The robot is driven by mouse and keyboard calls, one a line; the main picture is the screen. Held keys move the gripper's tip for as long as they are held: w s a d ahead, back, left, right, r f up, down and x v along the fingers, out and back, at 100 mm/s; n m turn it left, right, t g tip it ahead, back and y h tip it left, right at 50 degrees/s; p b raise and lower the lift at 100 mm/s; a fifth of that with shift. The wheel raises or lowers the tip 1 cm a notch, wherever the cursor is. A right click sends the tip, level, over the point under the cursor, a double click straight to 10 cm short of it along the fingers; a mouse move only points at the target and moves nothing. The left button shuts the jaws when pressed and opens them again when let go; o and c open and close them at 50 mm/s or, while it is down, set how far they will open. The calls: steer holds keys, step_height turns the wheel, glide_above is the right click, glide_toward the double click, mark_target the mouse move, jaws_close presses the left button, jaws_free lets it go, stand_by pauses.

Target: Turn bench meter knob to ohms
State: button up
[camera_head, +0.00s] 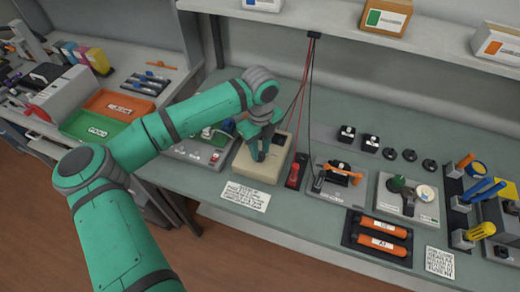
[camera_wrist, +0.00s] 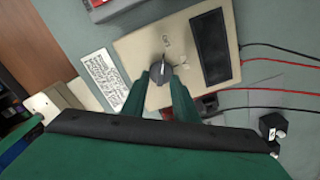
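The bench meter (camera_head: 262,160) is a beige box on the bench, with red and black leads behind it. In the wrist view the meter face (camera_wrist: 135,45) shows a round dark grey knob (camera_wrist: 160,68) with a light pointer line, small dial marks and a dark display (camera_wrist: 210,47). The marks are too small to read. My gripper (camera_head: 259,155) is over the meter, pointing down. In the wrist view its two green fingers (camera_wrist: 167,76) are apart, with their tips at the knob's near edge. I cannot tell whether they touch it. In the head view my gripper hides the knob.
A printed card (camera_head: 245,195) lies in front of the meter. A grey device (camera_head: 203,147) stands to its left, a red probe (camera_head: 295,171) and a fixture with an orange clamp (camera_head: 340,179) to its right. Orange cylinders (camera_head: 381,236) lie farther right. A shelf (camera_head: 345,27) overhangs the back.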

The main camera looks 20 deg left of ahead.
steer(key=shift+w+f, duration=0.15)
steer(key=shift+f, duration=0.1)
steer(key=shift+w, duration=0.1)
